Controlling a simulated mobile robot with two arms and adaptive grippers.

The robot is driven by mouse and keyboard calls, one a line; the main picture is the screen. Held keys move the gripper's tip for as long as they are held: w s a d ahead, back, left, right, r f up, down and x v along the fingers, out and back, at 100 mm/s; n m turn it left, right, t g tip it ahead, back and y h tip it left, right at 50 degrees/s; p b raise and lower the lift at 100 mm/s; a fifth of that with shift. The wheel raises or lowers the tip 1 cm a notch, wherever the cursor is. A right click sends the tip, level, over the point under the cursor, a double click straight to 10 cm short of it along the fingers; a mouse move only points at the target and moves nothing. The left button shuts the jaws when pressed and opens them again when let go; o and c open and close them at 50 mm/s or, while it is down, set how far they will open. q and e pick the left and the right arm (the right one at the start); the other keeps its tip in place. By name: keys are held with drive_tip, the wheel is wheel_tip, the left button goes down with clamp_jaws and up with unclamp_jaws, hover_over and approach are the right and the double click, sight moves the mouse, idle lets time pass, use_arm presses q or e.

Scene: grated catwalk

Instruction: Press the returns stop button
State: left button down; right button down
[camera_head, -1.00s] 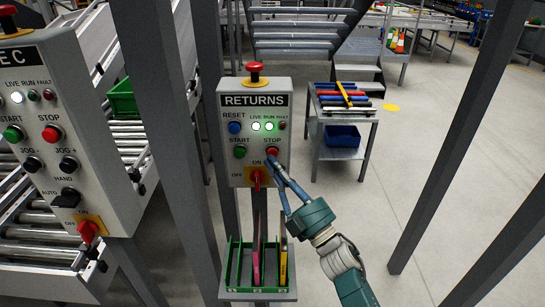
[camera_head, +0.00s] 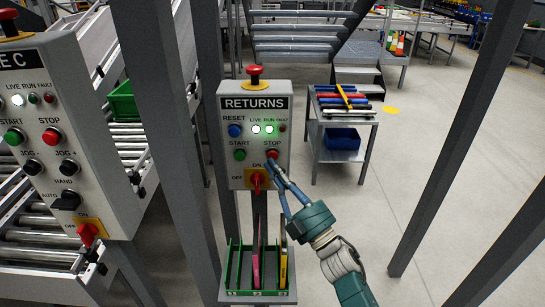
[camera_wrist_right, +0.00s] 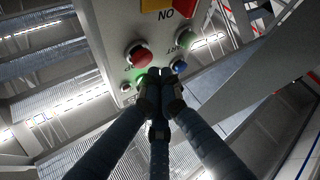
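The RETURNS control box (camera_head: 244,170) is in the middle of the head view. Its red STOP button (camera_head: 273,154) is at the right, under the lamps, and also shows in the right wrist view (camera_wrist_right: 138,54). My right gripper (camera_head: 273,163) has its fingertips together at the button's lower edge in the head view. In the wrist view the fingertips (camera_wrist_right: 161,76) are beside the button, which is mostly uncovered; I cannot tell whether they touch. The green START button (camera_head: 239,155) is left of STOP. The LIVE and RUN lamps (camera_head: 262,129) are lit. My left gripper is not visible.
A red mushroom button (camera_head: 255,71) tops the box. A red ON/OFF rotary switch (camera_head: 256,180) sits below STOP. A green rack (camera_head: 238,268) stands underneath. Another control panel (camera_head: 64,140) is at left. Grey posts (camera_head: 172,130) flank the box; a small cart (camera_head: 341,154) stands behind right.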

idle(0.4)
drive_tip(key=shift+w, duration=0.45)
drive_tip(key=shift+w+b, duration=0.7)
drive_tip(key=shift+w, duration=0.05)
idle(0.7)
drive_tip(key=shift+s, duration=0.15)
idle(0.3)
drive_tip(key=shift+s+p, duration=0.65)
drive_tip(key=shift+s, duration=0.45)
drive_tip(key=s+p, duration=0.2)
drive_tip(key=s, duration=0.3)
